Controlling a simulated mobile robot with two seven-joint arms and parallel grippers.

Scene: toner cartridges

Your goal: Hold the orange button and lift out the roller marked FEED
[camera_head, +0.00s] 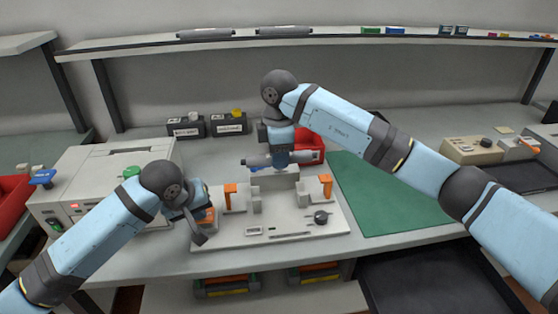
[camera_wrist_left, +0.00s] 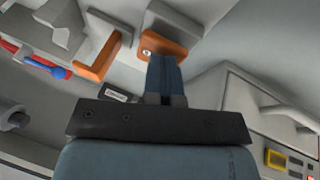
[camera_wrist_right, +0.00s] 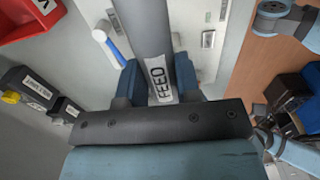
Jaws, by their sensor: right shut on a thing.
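The roller marked FEED (camera_wrist_right: 157,75) is a grey cylinder with a white label. In the right wrist view it lies between the fingers of my right gripper (camera_wrist_right: 158,88), which is shut on it. In the head view the roller (camera_head: 258,161) is level at the back of the grey fixture (camera_head: 270,236), by my right gripper (camera_head: 281,163). The orange button (camera_wrist_left: 160,46) is at the fixture's left side. My left gripper (camera_wrist_left: 163,78) has its fingers together, with the tips at the button, seemingly touching it. The gripper partly hides the button in the head view (camera_head: 207,214).
Two orange levers (camera_head: 230,194) (camera_head: 325,186) stand on the fixture. A red bin (camera_head: 312,145) is behind it, and a blue-handled item (camera_wrist_right: 115,47) lies close by. A printer (camera_head: 100,180) stands left. The green mat (camera_head: 385,200) at right is clear.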

